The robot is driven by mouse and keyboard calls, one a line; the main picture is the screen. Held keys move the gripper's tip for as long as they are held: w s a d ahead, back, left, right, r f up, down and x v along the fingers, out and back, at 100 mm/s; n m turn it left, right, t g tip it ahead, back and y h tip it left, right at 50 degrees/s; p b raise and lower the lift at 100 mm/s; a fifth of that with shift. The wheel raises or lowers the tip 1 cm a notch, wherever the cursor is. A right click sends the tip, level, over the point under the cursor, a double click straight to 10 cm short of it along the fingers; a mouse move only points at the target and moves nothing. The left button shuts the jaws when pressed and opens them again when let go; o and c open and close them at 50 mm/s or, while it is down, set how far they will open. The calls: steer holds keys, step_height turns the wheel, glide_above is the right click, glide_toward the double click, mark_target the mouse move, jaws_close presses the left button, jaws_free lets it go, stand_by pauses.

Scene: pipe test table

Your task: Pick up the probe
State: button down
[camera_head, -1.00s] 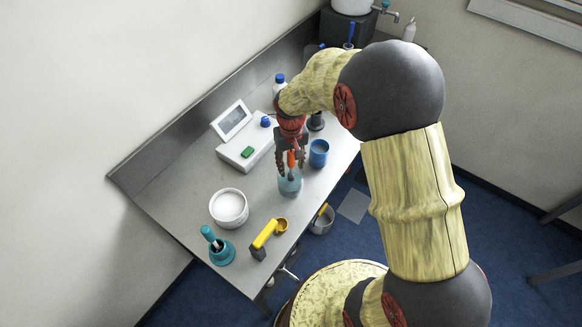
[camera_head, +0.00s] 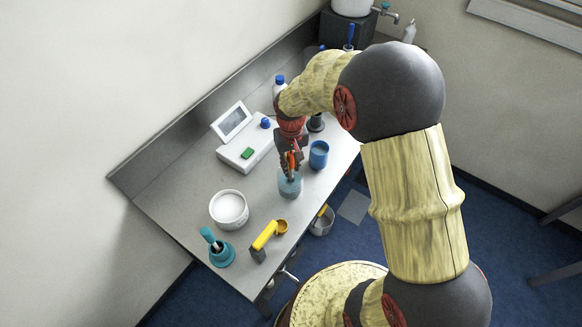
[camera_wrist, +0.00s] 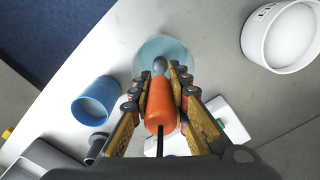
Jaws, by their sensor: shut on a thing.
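The probe has an orange handle (camera_wrist: 160,104) with a grey lower end and a dark cable at its top. My gripper (camera_wrist: 162,88) is shut on the orange handle, with one finger on each side. In the head view my gripper (camera_head: 290,165) is right above a light-blue translucent beaker (camera_head: 290,185). In the wrist view the probe's grey end is over or inside the beaker (camera_wrist: 163,50); I cannot tell how deep it reaches.
A blue cup (camera_head: 319,154) stands close to the right of the beaker. A white meter with a screen (camera_head: 247,150) is behind left. A white bowl (camera_head: 229,208), a teal stand (camera_head: 222,253) and a yellow-handled tool (camera_head: 264,236) are nearer the front. The table's front edge is close.

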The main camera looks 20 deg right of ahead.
mark_target(291, 153)
step_height(291, 153, up, 10)
stand_by(0.5)
steer(key=c, duration=2.3)
jaws_free()
jaws_close()
steer(key=shift+p, duration=0.3)
